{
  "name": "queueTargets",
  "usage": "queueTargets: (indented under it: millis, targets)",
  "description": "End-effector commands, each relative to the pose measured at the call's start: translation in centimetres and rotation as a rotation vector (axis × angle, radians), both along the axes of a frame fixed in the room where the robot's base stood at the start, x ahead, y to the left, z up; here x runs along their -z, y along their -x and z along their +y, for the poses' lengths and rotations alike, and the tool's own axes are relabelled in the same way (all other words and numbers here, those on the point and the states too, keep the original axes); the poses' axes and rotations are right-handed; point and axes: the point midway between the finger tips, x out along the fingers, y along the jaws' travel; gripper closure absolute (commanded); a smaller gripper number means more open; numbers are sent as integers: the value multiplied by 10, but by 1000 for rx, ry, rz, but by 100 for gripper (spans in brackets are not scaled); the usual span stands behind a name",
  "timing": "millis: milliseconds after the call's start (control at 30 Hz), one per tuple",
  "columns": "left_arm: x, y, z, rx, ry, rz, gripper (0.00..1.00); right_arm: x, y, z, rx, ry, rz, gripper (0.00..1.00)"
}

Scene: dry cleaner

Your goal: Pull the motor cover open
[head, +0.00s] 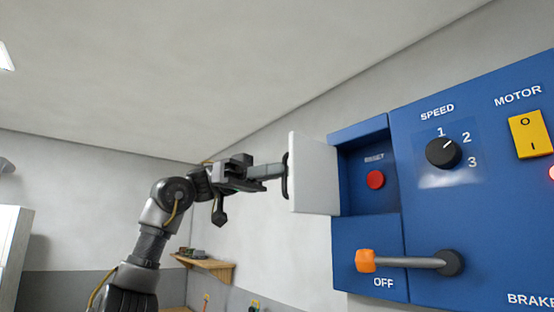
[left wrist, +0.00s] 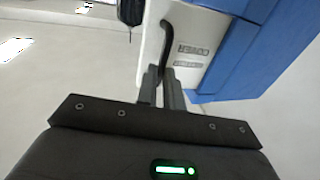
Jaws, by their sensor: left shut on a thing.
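The white motor cover (head: 318,180) stands swung out from the left side of the blue control panel (head: 395,285), its recess uncovered. In the recess is a red button (head: 375,180) under a RESET label. The cover's dark handle (head: 286,178) is on its outer face. My left gripper (head: 278,171) is shut on this handle. In the left wrist view, the fingers (left wrist: 162,80) close around the lower end of the dark handle (left wrist: 167,42), on the white cover (left wrist: 197,40) with COVER lettering upside down. My right gripper is not in view.
The panel has a SPEED knob (head: 443,153), a yellow MOTOR switch (head: 530,133) and an orange-tipped lever (head: 366,261) at OFF, below the recess. A wooden shelf (head: 207,266) is on the wall behind my left arm.

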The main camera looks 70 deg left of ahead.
Motion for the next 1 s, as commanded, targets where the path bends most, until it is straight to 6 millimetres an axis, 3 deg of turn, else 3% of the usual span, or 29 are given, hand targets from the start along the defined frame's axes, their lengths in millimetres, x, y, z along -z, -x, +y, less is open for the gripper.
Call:
queueTargets:
  millis: [233,733,767,900,1000]
  targets:
    - [1,-5,10,53,6,10,100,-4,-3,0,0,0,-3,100]
    - [3,-5,11,72,2,14,100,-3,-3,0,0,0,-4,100]
    - [3,-5,11,72,2,14,89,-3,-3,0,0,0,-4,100]
    - [3,-5,10,73,1,14,70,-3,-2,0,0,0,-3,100]
    - [2,-3,11,72,1,11,69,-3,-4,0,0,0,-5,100]
